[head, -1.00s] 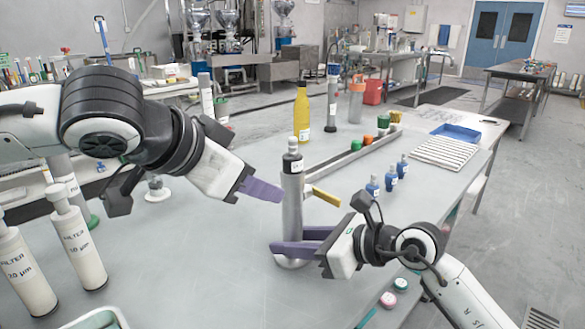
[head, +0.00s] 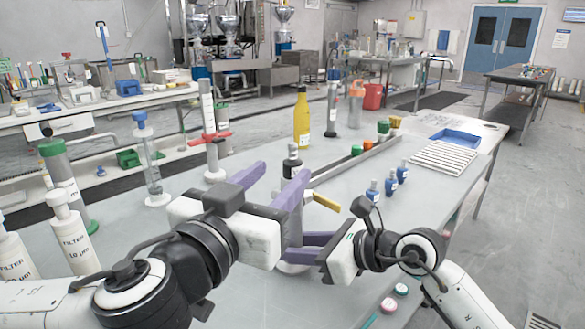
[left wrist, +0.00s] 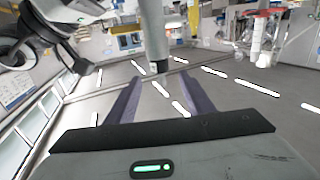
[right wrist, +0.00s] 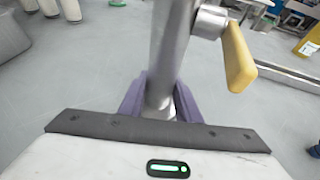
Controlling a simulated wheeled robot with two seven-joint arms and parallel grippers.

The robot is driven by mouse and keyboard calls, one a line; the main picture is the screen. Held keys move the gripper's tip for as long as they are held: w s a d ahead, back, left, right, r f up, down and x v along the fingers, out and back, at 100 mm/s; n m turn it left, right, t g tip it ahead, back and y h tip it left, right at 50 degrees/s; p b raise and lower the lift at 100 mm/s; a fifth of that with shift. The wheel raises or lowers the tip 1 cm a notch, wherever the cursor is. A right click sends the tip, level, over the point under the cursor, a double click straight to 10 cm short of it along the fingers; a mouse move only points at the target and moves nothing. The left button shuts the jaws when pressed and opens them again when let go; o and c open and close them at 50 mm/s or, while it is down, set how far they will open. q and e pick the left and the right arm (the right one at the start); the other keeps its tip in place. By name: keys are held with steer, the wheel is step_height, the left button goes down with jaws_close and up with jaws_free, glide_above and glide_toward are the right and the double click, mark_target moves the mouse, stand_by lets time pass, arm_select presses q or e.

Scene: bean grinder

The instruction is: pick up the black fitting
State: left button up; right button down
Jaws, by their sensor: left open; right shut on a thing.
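In the left wrist view the fitting's dark end (left wrist: 158,68) shows between the fingertips. My right gripper (head: 300,247) is shut around the lower metal column (right wrist: 172,55).
Small blue bottles (head: 390,187) stand to the right, and a yellow bottle (head: 302,120) stands behind. A grey rail (head: 345,164) with coloured caps runs behind the column. White filter cylinders (head: 68,235) stand at the left.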

arm_select(q)
steer(key=x, duration=1)
steer(key=shift+w, duration=0.3)
steer(key=shift+f, duration=0.1)
steer(key=c, duration=1.1)
